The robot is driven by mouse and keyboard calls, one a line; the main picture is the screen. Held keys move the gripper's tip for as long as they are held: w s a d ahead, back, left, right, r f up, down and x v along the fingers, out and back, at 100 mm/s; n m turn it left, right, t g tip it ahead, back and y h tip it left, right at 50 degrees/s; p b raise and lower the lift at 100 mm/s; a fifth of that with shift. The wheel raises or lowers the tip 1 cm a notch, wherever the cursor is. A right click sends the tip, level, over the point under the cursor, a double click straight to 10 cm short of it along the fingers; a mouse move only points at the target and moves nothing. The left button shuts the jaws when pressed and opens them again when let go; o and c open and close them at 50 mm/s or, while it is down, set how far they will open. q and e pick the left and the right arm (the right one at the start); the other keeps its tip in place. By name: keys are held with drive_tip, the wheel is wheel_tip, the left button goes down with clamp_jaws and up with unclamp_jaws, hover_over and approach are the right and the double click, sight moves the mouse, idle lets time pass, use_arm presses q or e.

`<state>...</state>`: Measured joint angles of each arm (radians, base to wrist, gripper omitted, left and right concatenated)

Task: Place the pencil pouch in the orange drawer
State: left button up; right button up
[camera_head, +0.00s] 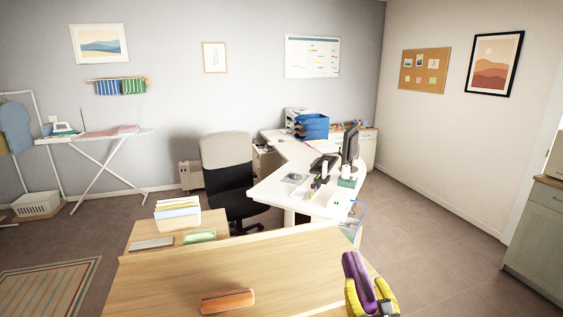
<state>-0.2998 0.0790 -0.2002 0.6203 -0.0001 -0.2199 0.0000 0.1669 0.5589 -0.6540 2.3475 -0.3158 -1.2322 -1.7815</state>
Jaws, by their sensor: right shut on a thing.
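A purple elongated pouch (356,272), which looks like the pencil pouch, is at the bottom right of the head view. My right gripper (381,292), yellow and black, is shut on it and holds it at the right edge of the wooden furniture; its exact height is unclear. An orange bar-shaped piece (228,300) is on the light wooden furniture (280,265) at the bottom middle. I cannot tell whether it is the handle of the orange drawer. No open drawer is clearly visible. My left gripper is not in view.
A green piece (199,236), a flat grey-white piece (152,243) and a stack of papers (178,214) are on the wood behind. Beyond stand an office chair (226,165) and a white desk (275,186) with a monitor (350,145). The floor at right is clear.

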sight(368, 298)
drive_tip(key=s, duration=0.1)
drive_tip(key=s+r, duration=0.1)
drive_tip(key=s, duration=0.1)
drive_tip(key=shift+r, duration=0.15)
drive_tip(key=s+f, duration=0.1)
drive_tip(key=s, duration=0.1)
drive_tip(key=s+f, duration=0.3)
drive_tip(key=s, duration=0.1)
drive_tip(key=shift+s+f, duration=0.2)
drive_tip(key=shift+f, duration=0.05)
drive_tip(key=shift+s+f, duration=0.35)
drive_tip(key=shift+f, duration=0.15)
